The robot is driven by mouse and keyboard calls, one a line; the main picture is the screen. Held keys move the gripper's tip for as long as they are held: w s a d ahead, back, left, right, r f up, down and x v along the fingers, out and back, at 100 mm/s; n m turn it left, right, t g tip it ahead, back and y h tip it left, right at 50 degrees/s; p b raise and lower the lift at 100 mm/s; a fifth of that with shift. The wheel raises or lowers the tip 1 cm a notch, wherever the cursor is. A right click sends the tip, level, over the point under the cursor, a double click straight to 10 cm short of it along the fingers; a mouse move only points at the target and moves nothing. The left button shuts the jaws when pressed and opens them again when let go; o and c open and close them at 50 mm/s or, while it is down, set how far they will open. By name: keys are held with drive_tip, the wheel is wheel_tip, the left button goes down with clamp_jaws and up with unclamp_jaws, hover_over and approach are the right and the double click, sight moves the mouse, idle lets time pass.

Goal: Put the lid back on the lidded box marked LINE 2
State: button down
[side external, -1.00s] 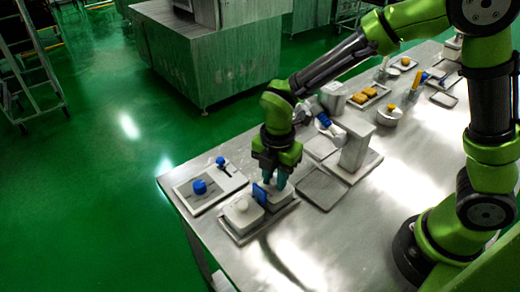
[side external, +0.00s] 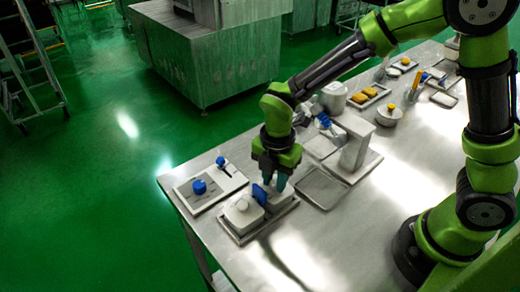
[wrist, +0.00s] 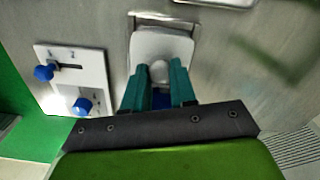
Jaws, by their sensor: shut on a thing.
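My gripper (side external: 272,184) points down over the tray (side external: 238,240) near the table's left corner. Its teal fingers are shut on the round knob of a white lid (wrist: 160,44), seen between the fingertips in the wrist view. The fingers hide much of the box below, and I cannot tell whether the lid is seated on it. Beside it on the same tray stands a white box with a knobbed lid (side external: 242,212). A blue plate (side external: 260,195) stands between the two. No LINE 2 marking is readable.
A control panel with a blue knob (side external: 199,187) and a blue-tipped slider (side external: 221,162) lies to the left, close to the tray. An empty tray (side external: 321,188) and a grey upright block (side external: 355,150) stand to the right. The table's front area is bare.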

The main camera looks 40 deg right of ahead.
drive_tip(key=shift+c, duration=1.8)
unclamp_jaws()
drive_tip(key=shift+r, duration=3.5)
clamp_jaws()
